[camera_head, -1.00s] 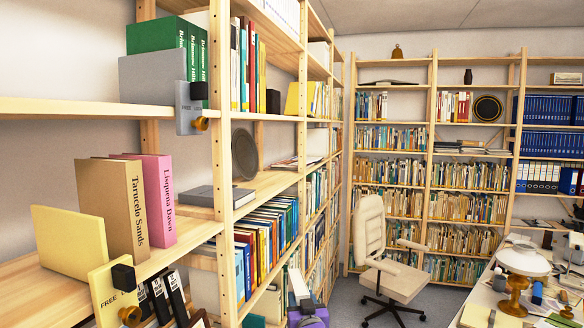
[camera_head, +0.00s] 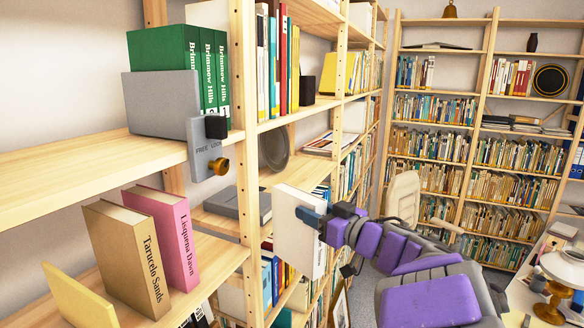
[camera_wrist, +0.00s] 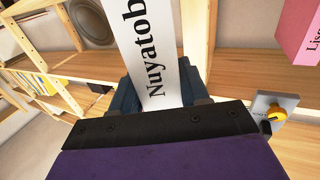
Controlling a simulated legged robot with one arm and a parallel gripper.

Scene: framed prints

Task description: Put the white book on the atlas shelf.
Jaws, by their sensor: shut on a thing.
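The white book (camera_head: 294,240) is held upright in my gripper (camera_head: 316,218), in front of the left bookcase and right of the lower shelf's books. In the wrist view the white book (camera_wrist: 150,35) shows a spine with black letters "Nuyatob", partly hidden, between the jaws of my gripper (camera_wrist: 165,92). No label in view reads atlas. The upper left shelf (camera_head: 70,185) holds green "Brinnow Hills" volumes (camera_head: 165,55) behind a grey bookend (camera_head: 160,100). The lower shelf (camera_head: 215,255) holds the brown "Tarucelo Sands" (camera_head: 125,255) and pink "Lisquena Dawn" (camera_head: 175,235).
A grey plate with a brass knob (camera_head: 208,150) sticks out at the upper shelf edge. A yellow bookend (camera_head: 75,298) stands on the lower shelf. The bookcase upright (camera_head: 245,120) is close to the book. The upper shelf is bare left of the bookend. A chair (camera_head: 402,198) stands behind.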

